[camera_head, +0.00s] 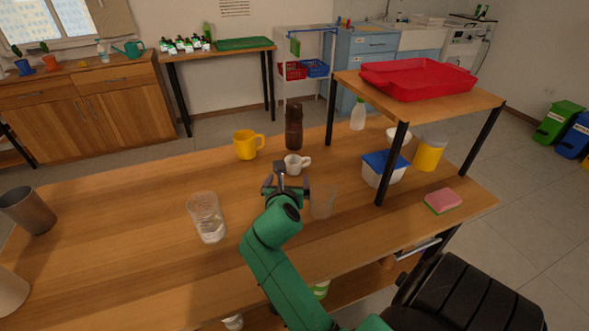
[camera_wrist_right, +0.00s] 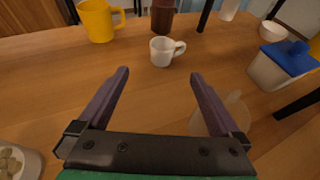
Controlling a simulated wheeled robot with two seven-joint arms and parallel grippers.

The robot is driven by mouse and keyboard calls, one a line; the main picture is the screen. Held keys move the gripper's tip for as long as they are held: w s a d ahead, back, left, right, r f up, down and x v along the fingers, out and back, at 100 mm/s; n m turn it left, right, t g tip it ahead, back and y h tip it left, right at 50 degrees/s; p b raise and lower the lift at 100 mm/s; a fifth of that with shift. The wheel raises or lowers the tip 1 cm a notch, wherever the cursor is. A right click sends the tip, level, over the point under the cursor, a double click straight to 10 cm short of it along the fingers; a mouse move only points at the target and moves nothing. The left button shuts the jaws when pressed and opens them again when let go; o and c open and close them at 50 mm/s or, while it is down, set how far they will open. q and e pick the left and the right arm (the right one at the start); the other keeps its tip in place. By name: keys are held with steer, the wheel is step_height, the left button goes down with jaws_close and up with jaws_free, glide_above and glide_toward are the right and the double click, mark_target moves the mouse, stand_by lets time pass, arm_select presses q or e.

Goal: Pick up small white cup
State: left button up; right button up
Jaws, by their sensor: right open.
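The small white cup (camera_head: 293,165) stands upright on the wooden table (camera_head: 130,215), its handle to the right. In the right wrist view the cup (camera_wrist_right: 162,52) is beyond the fingertips, near the middle between them. My right gripper (camera_head: 286,183) is open and empty, just on the near side of the cup and apart from it. Its two fingers also show in the right wrist view (camera_wrist_right: 160,75). My left gripper is not in view.
A yellow mug (camera_head: 246,145) and a dark brown bottle (camera_head: 294,128) stand behind the cup. A clear glass (camera_head: 322,203) is close to the right of my gripper; another glass (camera_head: 207,217) is left. A shelf with a red tray (camera_head: 416,82) rises at right.

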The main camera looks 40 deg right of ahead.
mark_target(294, 159)
steer(key=x, duration=0.7)
steer(key=b+x, duration=0.1)
steer(key=x, duration=0.6)
steer(key=shift+w+d+f, duration=0.1)
steer(key=shift+d, duration=0.4)
steer(key=c, duration=1.5)
steer(key=shift+c, duration=0.2)
step_height(294, 159, up, 20)
steer(key=p, duration=0.3)
